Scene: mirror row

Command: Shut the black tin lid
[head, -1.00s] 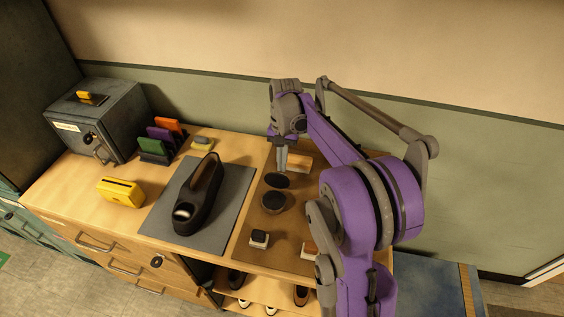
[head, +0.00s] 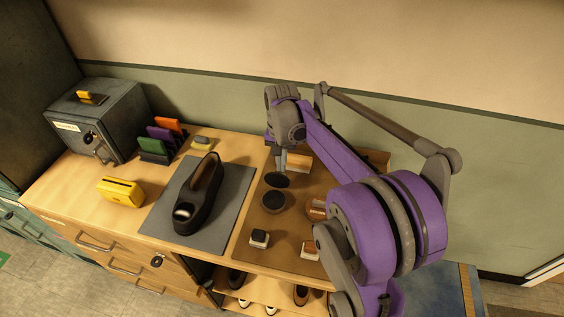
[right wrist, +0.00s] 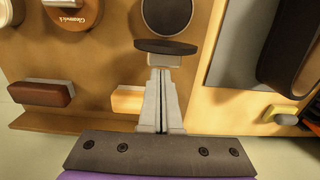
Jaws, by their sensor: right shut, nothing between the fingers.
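The black tin (head: 273,202) stands on the brown tray, round and dark-topped. Its lid (head: 276,180) is open, standing up at the tin's wall-side edge. In the right wrist view the tin (right wrist: 167,14) is at the top, with the lid (right wrist: 165,47) seen nearly edge-on below it. My right gripper (head: 281,170) is shut and empty, just on the wall side of the lid. In the right wrist view its fingertips (right wrist: 160,68) are close to the lid; I cannot tell whether they touch. My left gripper is not in view.
A black shoe (head: 196,203) lies on a grey mat (head: 160,220) to the left. The wall is close behind.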

